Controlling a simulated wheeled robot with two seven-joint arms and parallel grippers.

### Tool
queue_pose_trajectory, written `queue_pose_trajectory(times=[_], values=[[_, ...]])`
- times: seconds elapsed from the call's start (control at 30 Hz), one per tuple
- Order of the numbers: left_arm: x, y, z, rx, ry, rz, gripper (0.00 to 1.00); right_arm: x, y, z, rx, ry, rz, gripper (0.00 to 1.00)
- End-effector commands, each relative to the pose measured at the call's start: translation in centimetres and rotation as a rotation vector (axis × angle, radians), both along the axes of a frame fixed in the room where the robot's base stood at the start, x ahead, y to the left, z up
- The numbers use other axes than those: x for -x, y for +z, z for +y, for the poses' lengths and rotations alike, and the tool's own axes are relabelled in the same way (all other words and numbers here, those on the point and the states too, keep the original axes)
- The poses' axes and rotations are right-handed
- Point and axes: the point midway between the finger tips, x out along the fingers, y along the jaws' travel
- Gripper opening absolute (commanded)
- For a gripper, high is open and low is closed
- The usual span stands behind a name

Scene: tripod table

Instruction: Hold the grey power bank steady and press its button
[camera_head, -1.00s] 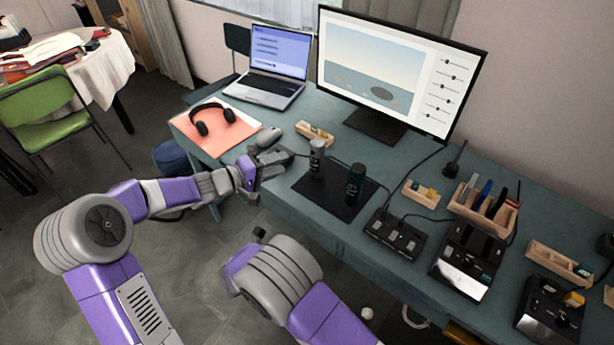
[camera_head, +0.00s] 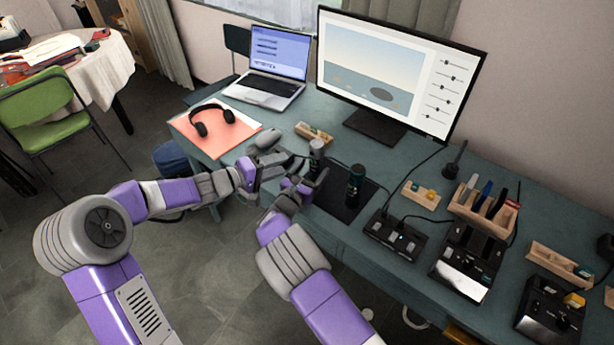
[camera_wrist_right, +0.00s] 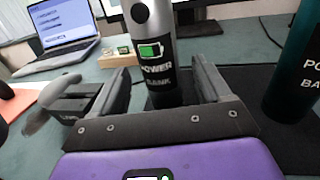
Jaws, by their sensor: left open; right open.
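The grey power bank (camera_head: 316,150) stands upright on a dark mat (camera_head: 335,205) on the desk. In the right wrist view the grey power bank (camera_wrist_right: 160,48) shows a green battery mark, lettering and a round button near its top. My right gripper (camera_head: 304,182) is open; in its wrist view the fingers (camera_wrist_right: 162,84) lie on either side of the power bank's lower part, with gaps showing. My left gripper (camera_head: 272,168) is open and empty, left of the power bank near the desk's front edge. A dark green power bank (camera_head: 355,185) stands to the right.
A mouse (camera_head: 268,138) and a small wooden tray (camera_head: 314,133) are behind the grippers. Headphones (camera_head: 203,122) lie on an orange sheet to the left. A monitor (camera_head: 395,70) stands behind. Black devices (camera_head: 395,236) and a wooden organiser (camera_head: 484,212) crowd the right side.

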Motion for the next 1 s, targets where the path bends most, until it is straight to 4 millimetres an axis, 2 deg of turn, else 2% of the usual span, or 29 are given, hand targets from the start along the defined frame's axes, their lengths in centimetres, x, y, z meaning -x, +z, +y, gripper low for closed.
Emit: queue_pose_trajectory(times=[0.1,0.3,0.67,1.0], values=[[0.0,0.0,0.0,0.000,0.000,0.000,0.43,-1.8,0.0,-1.0,0.000,-0.004,0.000,0.77],[0.0,0.0,0.0,0.000,0.000,0.000,0.43,-3.7,-0.1,-1.9,0.001,-0.002,0.002,0.77],[0.0,0.0,0.0,0.000,0.000,0.000,0.43,-4.2,0.0,-2.1,0.001,0.000,0.003,0.77],[0.0,0.0,0.0,0.000,0.000,0.000,0.43,-4.2,0.0,-2.1,0.001,-0.001,0.003,0.26]])
